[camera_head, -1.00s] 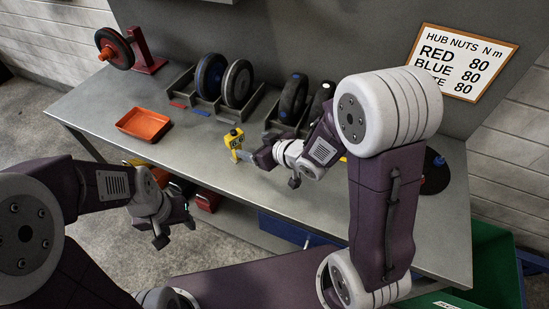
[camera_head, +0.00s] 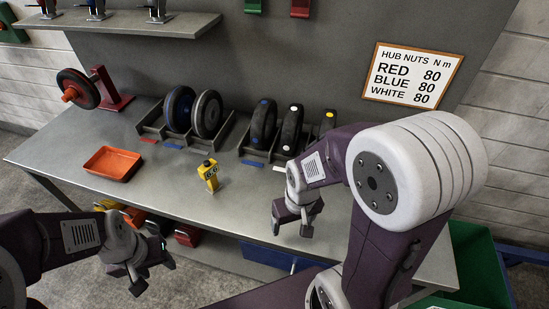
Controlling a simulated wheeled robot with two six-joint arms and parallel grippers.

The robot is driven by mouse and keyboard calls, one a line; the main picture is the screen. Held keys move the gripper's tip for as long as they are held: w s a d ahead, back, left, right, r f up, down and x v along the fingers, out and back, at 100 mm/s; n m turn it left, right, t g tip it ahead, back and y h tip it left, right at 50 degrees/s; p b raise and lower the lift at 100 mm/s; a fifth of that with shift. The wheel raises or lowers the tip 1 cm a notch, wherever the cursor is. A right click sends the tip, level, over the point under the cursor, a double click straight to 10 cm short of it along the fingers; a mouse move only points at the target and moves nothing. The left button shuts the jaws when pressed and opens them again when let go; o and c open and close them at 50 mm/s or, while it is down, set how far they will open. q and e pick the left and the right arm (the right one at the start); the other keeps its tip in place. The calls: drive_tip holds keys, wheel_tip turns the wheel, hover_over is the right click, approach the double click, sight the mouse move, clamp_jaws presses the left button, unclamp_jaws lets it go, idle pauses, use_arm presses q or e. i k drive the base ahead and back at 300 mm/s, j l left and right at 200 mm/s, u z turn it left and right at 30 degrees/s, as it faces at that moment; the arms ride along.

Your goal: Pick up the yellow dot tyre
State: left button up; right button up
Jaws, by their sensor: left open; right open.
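The yellow dot tyre (camera_head: 328,120) stands at the right end of the right-hand rack on the bench. Only its upper part with the yellow mark shows; my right arm hides the rest. My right gripper (camera_head: 291,225) is open and empty over the front of the bench, in front of the rack and apart from the tyre. My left gripper (camera_head: 152,272) is open and empty at the lower left, in front of the bench edge and far from the tyre.
A blue-dot tyre (camera_head: 263,120) and a white-dot tyre (camera_head: 292,130) stand beside it. A yellow tool (camera_head: 210,177) and an orange tray (camera_head: 113,163) are on the bench (camera_head: 165,190). A wheel stand (camera_head: 109,88) is far left.

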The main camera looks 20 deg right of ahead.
sight(328, 120)
drive_tip(key=z, duration=1.25)
